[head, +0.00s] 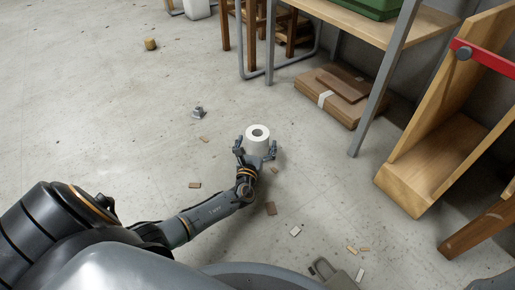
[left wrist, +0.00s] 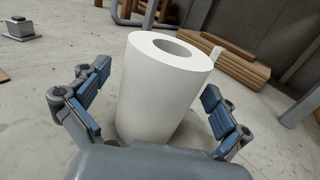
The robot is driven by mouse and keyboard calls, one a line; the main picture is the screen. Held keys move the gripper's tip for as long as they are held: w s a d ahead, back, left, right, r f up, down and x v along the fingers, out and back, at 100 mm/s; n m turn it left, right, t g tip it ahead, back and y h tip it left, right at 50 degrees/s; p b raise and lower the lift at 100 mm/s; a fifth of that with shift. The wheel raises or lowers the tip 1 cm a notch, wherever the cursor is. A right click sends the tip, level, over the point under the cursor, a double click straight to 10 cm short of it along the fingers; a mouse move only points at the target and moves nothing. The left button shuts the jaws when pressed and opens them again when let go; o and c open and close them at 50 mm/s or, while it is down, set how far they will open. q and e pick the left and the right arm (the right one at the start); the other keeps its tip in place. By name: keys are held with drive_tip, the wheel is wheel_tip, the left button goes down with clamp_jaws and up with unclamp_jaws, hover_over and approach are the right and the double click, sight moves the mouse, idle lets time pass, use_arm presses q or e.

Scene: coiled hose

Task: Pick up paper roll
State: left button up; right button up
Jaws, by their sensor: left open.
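The white paper roll (head: 257,143) stands upright on the concrete floor near the middle of the head view. It fills the centre of the left wrist view (left wrist: 160,90), where it looks tilted and the hole in its top shows. My left gripper (head: 255,150) is open, with one finger on each side of the roll. In the left wrist view (left wrist: 155,105) a gap shows between the blue pads and the roll on both sides. The roll's base is partly hidden behind the gripper's palm. My right gripper is not in view.
A small grey metal part (head: 198,112) lies left of the roll. Flat cardboard boxes (head: 328,97) lie under the workbench (head: 372,28) at upper right. A wooden frame (head: 435,160) stands at right. Small scraps (head: 270,208) dot the floor. The floor at left is mostly clear.

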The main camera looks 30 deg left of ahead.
use_arm(q)
drive_tip(key=shift+w, duration=0.2)
drive_tip(key=c, duration=1.3)
drive_tip(key=shift+a+r, duration=0.1)
